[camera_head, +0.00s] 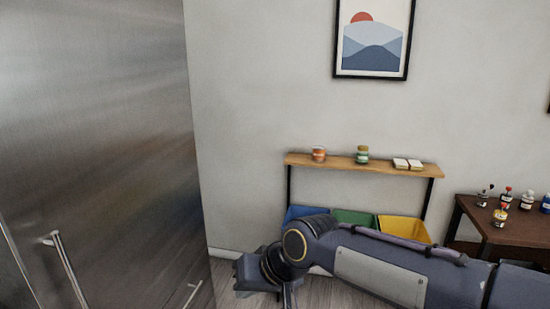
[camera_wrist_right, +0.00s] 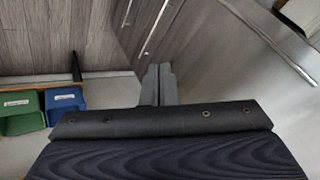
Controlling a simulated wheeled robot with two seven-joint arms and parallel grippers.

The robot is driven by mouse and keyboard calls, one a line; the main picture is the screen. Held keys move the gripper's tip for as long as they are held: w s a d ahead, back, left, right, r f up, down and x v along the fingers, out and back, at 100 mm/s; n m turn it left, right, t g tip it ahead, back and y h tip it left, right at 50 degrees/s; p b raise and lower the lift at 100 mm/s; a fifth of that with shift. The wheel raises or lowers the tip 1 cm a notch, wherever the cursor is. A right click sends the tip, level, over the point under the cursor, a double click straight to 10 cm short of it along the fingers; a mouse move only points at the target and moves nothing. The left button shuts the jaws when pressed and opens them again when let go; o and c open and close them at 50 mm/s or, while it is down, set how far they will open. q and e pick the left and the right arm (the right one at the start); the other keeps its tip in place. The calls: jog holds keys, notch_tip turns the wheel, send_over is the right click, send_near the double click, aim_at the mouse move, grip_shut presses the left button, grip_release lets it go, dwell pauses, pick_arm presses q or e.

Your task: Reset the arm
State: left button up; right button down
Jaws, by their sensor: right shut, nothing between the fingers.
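My right arm reaches in from the right in the head view. Its gripper (camera_head: 288,296) hangs at the bottom edge and is mostly cut off. In the right wrist view the right gripper's two fingers (camera_wrist_right: 158,84) are pressed together, with nothing between them. They stand in front of the metal cabinet front and the floor, touching nothing that I can see. My left gripper is not in view.
A large steel fridge (camera_head: 105,140) with handles fills the left. A wooden shelf (camera_head: 340,163) carries small jars above a blue bin (camera_head: 303,213), a green bin (camera_head: 352,217) and a yellow bin (camera_head: 405,228). A brown table (camera_head: 500,232) with bottles stands at the right.

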jog(key=s+d+f+m+t+h, duration=0.1)
jog(key=s+d, duration=0.3)
jog(key=d, duration=0.5)
jog(key=s+d+m, duration=0.1)
jog(key=s+d, duration=0.2)
jog(key=d, duration=0.6)
jog(key=s+d+f+m, duration=0.1)
jog(key=s+d+f, duration=0.2)
jog(key=s, duration=0.3)
jog(key=s+d+f+m+h, duration=0.1)
jog(key=s+d+f, duration=0.3)
jog(key=s, duration=0.3)
jog(key=shift+d+f+m+t+h, duration=0.2)
jog(key=shift+d+m+t+h, duration=0.15)
jog(key=shift+d, duration=0.25)
